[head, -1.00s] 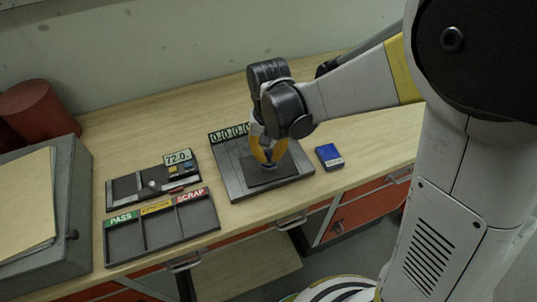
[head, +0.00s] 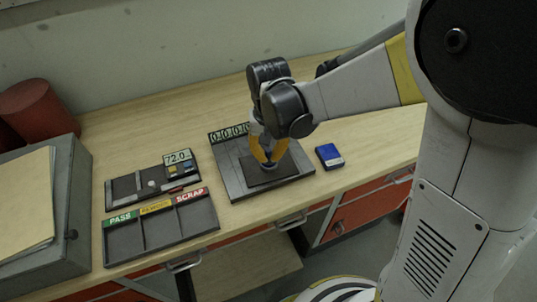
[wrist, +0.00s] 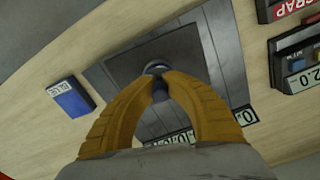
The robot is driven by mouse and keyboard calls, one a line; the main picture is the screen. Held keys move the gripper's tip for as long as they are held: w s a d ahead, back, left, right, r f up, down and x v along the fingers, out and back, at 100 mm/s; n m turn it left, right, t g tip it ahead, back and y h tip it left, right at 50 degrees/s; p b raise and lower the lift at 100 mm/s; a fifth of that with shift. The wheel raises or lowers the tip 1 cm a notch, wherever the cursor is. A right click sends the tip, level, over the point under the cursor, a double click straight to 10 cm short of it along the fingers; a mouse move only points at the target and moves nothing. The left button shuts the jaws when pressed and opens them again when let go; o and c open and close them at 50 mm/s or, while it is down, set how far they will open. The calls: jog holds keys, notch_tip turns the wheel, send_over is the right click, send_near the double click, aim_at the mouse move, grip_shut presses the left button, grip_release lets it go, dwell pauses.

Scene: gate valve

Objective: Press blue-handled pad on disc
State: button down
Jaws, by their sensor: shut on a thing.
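My gripper (head: 268,162) points down over the dark square plate (head: 285,174) of a grey fixture. In the wrist view, my gripper's yellow fingers (wrist: 163,82) are shut on the blue-handled pad (wrist: 160,91), a small dark blue stem between the tips. A small round grey rim (wrist: 157,66) shows just beyond the fingertips, over the dark plate. I cannot tell whether this rim is the pad's base or the disc. The fingers hide most of the handle, and contact below it cannot be made out.
The fixture has a number display (head: 229,134) at its back. A blue box (head: 329,156) lies right of it. Left are a gauge unit (head: 178,157) reading 72.0 and a sorting tray (head: 160,230) marked PASS and SCRAP. A grey cabinet (head: 75,205) stands far left.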

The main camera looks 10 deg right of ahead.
dwell(0.4)
jog(key=shift+r+p, duration=2.6)
jog(key=shift+r, duration=0.95)
jog(key=shift+s+f, duration=0.1)
